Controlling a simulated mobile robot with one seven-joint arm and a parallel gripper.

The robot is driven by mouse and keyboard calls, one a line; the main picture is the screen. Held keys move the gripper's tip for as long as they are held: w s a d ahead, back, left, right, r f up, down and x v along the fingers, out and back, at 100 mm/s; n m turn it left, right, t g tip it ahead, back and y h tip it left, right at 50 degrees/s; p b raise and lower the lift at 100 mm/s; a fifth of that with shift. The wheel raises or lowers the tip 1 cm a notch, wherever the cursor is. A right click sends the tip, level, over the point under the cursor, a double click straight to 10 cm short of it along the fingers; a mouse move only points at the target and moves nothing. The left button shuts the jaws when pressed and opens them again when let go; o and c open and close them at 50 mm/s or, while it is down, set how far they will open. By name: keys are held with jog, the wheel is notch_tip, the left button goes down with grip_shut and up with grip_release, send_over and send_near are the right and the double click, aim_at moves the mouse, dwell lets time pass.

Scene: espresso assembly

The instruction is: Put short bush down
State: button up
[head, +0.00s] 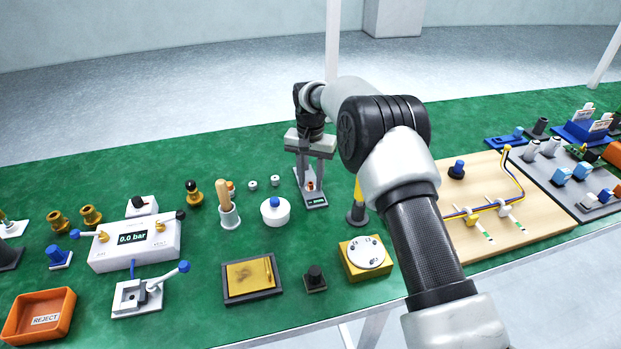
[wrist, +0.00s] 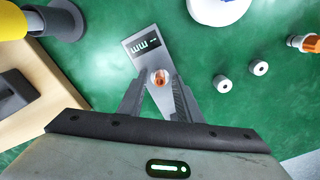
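A small copper-coloured bush (head: 310,186), which I take to be the short bush, is at the fingertips of my gripper (head: 311,182). In the wrist view, the bush (wrist: 158,79) sits between the two fingertips (wrist: 160,82), which close in on it from both sides. My gripper looks shut on it and points down. Whether the bush touches the gauge, I cannot tell.
Two small white rings (head: 264,183) and a white round pot (head: 275,211) stand left of the gauge. A dark post with a yellow top (head: 357,210) stands close on the right. A wooden board (head: 480,235) lies farther right. Green table is clear behind the rings.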

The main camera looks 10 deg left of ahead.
aim_at(311, 183)
notch_tip(311, 183, up, 12)
jog(key=p, duration=0.2)
jog(key=shift+r, duration=0.25)
jog(key=s+d+r+n+t, duration=0.1)
jog(key=s+d+r, duration=0.5)
jog(key=d+r, duration=0.3)
jog(key=s+d+r+t, duration=0.2)
jog(key=s+d+r, duration=0.55)
jog(key=r, duration=0.35)
jog(key=s+d+f+t, duration=0.1)
jog(key=s+d, duration=0.4)
jog(key=s, duration=0.6)
jog(key=s+d+f+t, duration=0.1)
jog(key=s+d+f, duration=0.2)
jog(key=s, duration=0.8)
jog(key=d, duration=0.2)
jog(key=shift+s+d+n+t, duration=0.25)
jog(key=shift+d+n+t, duration=0.05)
jog(key=shift+d, duration=0.1)
